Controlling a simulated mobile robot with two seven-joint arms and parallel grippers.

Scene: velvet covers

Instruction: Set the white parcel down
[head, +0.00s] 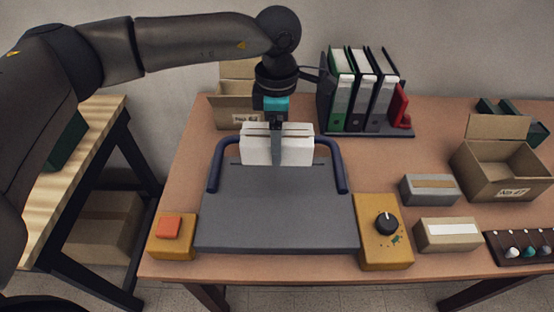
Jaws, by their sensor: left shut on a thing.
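The white parcel (257,149) is a pale box with a dark line along its top. My left gripper (277,150) is shut on it from above, with one finger showing down its front face. The parcel is over the back part of a grey flat platform (275,215), between two dark blue side rails. I cannot tell whether its underside touches the platform. My right gripper is not in view.
A yellow box with an orange button (170,229) and a yellow box with a black dial (385,223) flank the platform. Binders (342,90) stand behind right. A grey box (430,189), tan box (447,234) and open carton (500,172) occupy the right side.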

